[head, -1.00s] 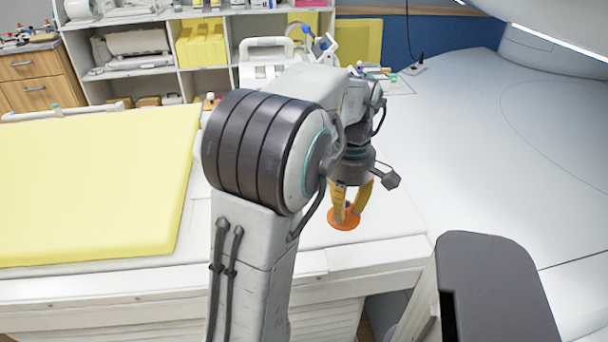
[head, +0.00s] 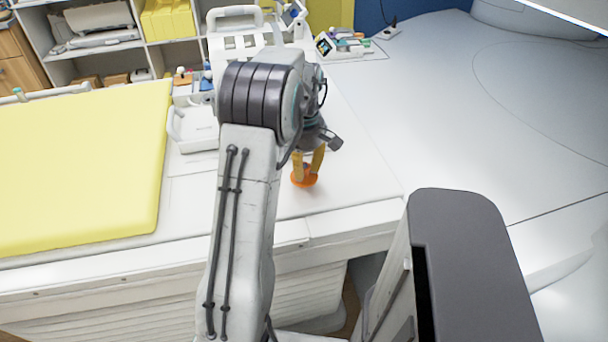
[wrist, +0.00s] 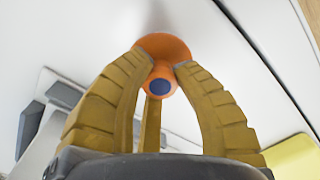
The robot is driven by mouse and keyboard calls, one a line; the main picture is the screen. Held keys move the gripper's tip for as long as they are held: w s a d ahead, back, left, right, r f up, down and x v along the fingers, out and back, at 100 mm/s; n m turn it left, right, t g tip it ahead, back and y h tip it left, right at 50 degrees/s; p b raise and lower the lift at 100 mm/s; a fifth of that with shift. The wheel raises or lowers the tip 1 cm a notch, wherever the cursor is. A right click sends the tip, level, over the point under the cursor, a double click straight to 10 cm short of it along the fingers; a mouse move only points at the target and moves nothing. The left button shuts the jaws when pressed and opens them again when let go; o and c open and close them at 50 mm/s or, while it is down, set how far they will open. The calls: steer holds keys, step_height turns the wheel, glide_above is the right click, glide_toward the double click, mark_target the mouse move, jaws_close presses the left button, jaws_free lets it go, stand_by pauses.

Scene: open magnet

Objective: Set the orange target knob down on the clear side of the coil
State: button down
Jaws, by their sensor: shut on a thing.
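The orange target knob (head: 304,180) has a round flared disc and a narrower stem with a dark blue end, seen in the wrist view (wrist: 163,44). My gripper (head: 307,166) points down with its yellow fingers closed around the stem. In the wrist view my gripper (wrist: 164,66) has the disc beyond its fingertips. The knob is over the white table top, right of my arm; whether it touches the surface I cannot tell. A white frame-like piece with a handle (head: 196,130), possibly the coil, lies left of my arm, partly hidden by it.
A yellow pad (head: 80,165) covers the table's left part. Small coloured items (head: 350,44) and a white handled device (head: 240,35) stand at the back. White table top (head: 355,165) is bare right of the knob, up to the table's edge.

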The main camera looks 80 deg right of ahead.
mark_target(304, 165)
steer(key=shift+f, duration=1.4)
steer(key=shift+f, duration=0.1)
steer(key=shift+f, duration=0.1)
steer(key=c, duration=1)
jaws_free()
steer(key=shift+c, duration=0.2)
step_height(304, 165, up, 12)
steer(key=shift+r+p, duration=0.2)
steer(key=shift+p, duration=0.5)
